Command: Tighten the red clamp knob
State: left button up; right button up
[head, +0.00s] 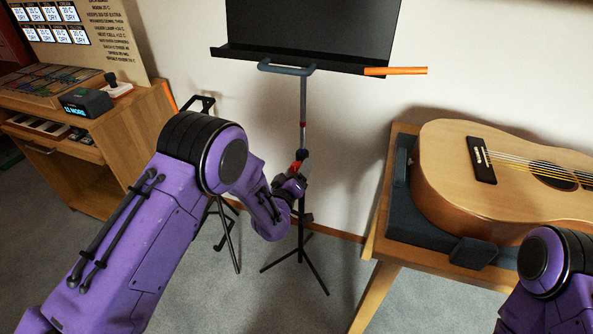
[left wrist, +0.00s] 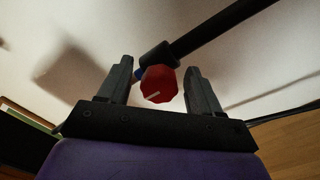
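The red clamp knob (left wrist: 158,86) has a white mark on its face and sits on a black collar of the stand's pole (left wrist: 215,32). In the head view a bit of the red knob (head: 296,167) shows beside the pole, mostly hidden by my gripper. My left gripper (head: 301,172) is at the knob's height. In the left wrist view its two fingers (left wrist: 160,67) stand on either side of the knob, with gaps visible on both sides. The music stand (head: 308,25) is upright with a black desk. My right gripper is out of view.
An orange stick (head: 396,71) juts from the desk's ledge. A guitar (head: 500,175) rests in a dark cradle on a wooden table at right. A wooden cabinet (head: 135,135) with a small display device (head: 85,101) stands at left. Another dark stand is behind my left arm.

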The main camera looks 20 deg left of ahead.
pick_arm(q)
jog(key=shift+a, duration=0.1)
jog(key=s, duration=1)
jog(key=shift+s+a, duration=0.2)
jog(key=shift+s, duration=0.05)
jog(key=s+a+f+m+g+y+p, duration=0.2)
jog(key=s+a+f+g+p, duration=0.4)
jog(key=s+f, duration=0.45)
jog(key=s+a+g+p, duration=0.1)
jog(key=s+g+p, duration=0.1)
jog(key=s, duration=0.5)
jog(key=s+a+g+y+p, duration=0.1)
jog(key=s+g, duration=0.3)
jog(key=s, duration=0.4)
jog(key=s+a+g+y+p, duration=0.1)
jog(key=s+a+g+p, duration=0.1)
jog(key=s, duration=0.6)
jog(key=shift+s+a+g+p, duration=0.25)
jog(key=shift+g+p, duration=0.1)
jog(key=shift+g, duration=0.05)
